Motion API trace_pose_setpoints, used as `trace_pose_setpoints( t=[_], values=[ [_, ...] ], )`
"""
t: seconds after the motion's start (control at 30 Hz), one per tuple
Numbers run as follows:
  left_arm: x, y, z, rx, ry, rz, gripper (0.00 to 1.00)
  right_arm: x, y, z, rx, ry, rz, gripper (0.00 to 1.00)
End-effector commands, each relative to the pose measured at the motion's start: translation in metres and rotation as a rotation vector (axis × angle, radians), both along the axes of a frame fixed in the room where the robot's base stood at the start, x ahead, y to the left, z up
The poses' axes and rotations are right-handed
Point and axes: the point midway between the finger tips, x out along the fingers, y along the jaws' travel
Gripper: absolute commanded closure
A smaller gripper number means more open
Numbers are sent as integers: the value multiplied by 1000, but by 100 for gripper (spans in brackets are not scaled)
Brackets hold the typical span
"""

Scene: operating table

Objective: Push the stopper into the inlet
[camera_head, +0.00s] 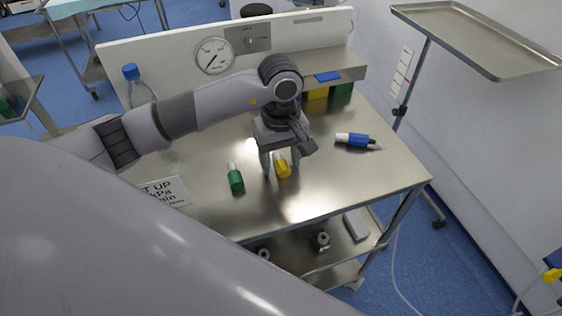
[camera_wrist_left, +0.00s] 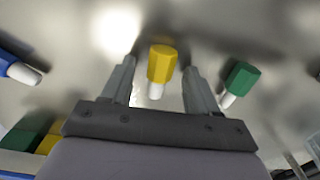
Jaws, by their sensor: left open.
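A yellow stopper (camera_head: 283,170) with a pale tip lies on the steel table, and in the left wrist view the yellow stopper (camera_wrist_left: 161,64) sits between my open fingers. My left gripper (camera_head: 279,168) points down over it, with a finger on each side; I cannot tell whether either touches it. A green stopper (camera_head: 236,179) lies to the left, and a blue one with a white part (camera_head: 352,140) lies to the right. I cannot make out the inlet for certain; a panel with a gauge (camera_head: 214,56) stands at the back. My right gripper is not in view.
The steel table (camera_head: 330,185) is clear at its front right. A tray stand (camera_head: 480,35) is at the right.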

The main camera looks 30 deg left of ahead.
Motion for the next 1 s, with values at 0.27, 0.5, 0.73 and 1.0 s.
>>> trace_pose_setpoints(
  t=[0.27, 0.5, 0.73, 1.0],
  values=[
    [0, 0, -2, -1, -1, -1, 53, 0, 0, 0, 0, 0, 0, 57],
    [0, 0, -1, -1, -1, -1, 100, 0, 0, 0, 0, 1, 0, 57],
    [0, 0, 0, -1, -1, -1, 100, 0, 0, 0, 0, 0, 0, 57],
    [1, 0, 25, -2, -6, -2, 100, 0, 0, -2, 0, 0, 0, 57]
  ],
)
